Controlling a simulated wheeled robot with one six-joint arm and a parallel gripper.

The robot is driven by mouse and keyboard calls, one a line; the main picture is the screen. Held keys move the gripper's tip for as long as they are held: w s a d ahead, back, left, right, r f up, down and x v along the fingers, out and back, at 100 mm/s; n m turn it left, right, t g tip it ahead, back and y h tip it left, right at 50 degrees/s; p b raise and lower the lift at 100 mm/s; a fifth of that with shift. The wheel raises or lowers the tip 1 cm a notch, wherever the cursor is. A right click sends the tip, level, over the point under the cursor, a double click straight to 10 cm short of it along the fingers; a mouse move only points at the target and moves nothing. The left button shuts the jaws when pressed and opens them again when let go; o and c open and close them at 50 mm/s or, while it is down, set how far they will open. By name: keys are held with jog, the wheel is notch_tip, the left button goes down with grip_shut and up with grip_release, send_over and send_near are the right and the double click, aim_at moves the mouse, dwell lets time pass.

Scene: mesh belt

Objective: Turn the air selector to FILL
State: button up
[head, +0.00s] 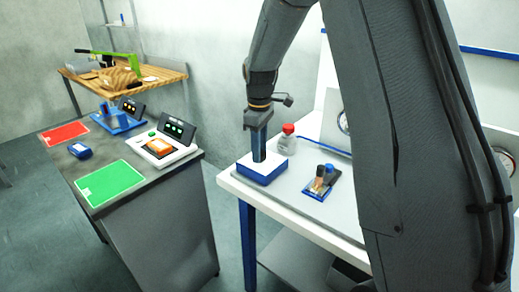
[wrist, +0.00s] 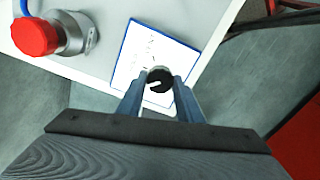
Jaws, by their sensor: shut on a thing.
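The air selector (head: 264,173) is a box with blue sides and a white top, standing near the corner of the white bench. In the wrist view its white top (wrist: 137,52) carries small markings too fine to read. Its black round knob (wrist: 161,74) has a white pointer mark that shows toward the left of the picture. My gripper (head: 259,158) reaches straight down onto the box top. In the wrist view my gripper (wrist: 160,84) is shut on the knob, one finger on each side. The head view hides the knob behind the fingers.
The white bench (head: 307,205) ends just in front of the selector. A grey counter (head: 139,188) with a green mat (head: 109,183) stands left.

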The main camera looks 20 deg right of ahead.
jog(key=shift+r+n, duration=0.1)
jog(key=shift+n, duration=0.2)
dwell(0.4)
jog(key=o, duration=1)
jog(key=shift+o, duration=0.2)
notch_tip(320, 180, up, 8)
jog(key=shift+a+f+b, duration=0.1)
jog(key=shift+f+b, duration=0.05)
jog(key=shift+b, duration=0.95)
